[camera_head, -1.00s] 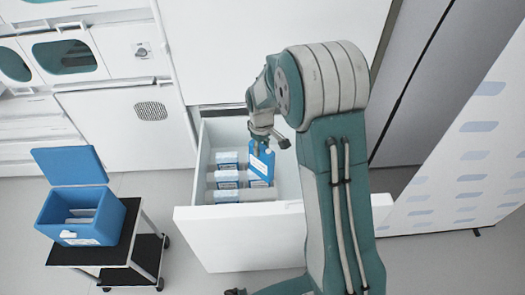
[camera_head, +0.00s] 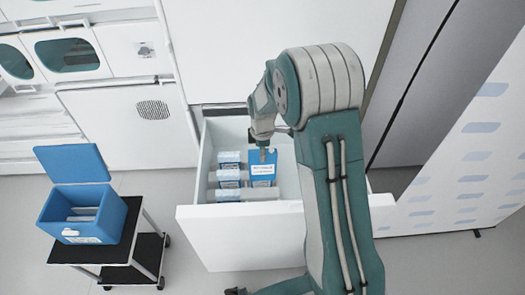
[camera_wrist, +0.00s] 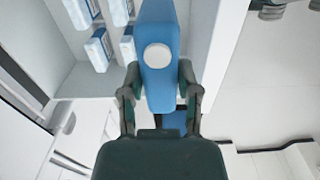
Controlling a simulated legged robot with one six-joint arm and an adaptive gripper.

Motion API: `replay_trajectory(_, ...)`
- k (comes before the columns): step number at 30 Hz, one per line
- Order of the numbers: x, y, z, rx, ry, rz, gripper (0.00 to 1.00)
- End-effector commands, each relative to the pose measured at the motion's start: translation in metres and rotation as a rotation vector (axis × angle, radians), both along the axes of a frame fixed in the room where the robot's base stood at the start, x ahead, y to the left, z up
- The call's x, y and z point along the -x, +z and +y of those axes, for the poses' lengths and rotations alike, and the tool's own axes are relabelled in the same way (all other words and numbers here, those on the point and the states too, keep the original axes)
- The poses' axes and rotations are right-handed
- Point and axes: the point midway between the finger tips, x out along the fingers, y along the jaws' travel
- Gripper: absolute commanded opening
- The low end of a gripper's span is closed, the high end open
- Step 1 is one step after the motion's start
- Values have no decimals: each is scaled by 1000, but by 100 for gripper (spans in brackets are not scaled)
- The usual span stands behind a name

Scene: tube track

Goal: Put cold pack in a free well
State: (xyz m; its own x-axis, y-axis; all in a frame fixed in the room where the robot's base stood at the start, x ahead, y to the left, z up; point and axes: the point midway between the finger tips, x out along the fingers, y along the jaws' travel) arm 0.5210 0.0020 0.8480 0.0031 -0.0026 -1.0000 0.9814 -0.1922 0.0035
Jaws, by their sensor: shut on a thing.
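The blue cold pack (camera_head: 263,168) with a white label is upright at the drawer's right part in the head view. In the wrist view the cold pack (camera_wrist: 158,75) shows a round white spot and sits between both fingers. My gripper (camera_head: 264,152) is shut on it from above; the fingers also show in the wrist view (camera_wrist: 160,90). The open white drawer (camera_head: 240,236) holds several packs in rows (camera_head: 229,175) left of the held pack. Whether the held pack touches the drawer floor or a well is hidden.
A blue cool box (camera_head: 82,220) with its lid open and packs inside stands on a black-shelved cart (camera_head: 130,274) at the left. White cabinets (camera_head: 120,120) are behind. The drawer's right side (camera_head: 287,178) looks free of packs.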

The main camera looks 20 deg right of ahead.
Motion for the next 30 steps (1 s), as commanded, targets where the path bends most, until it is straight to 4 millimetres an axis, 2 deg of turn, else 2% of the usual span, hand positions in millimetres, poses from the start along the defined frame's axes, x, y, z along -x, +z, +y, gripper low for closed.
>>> replay_trajectory(13,0,-39,0,0,-2,0,0)
replay_trajectory(30,0,-48,0,0,-3,0,0)
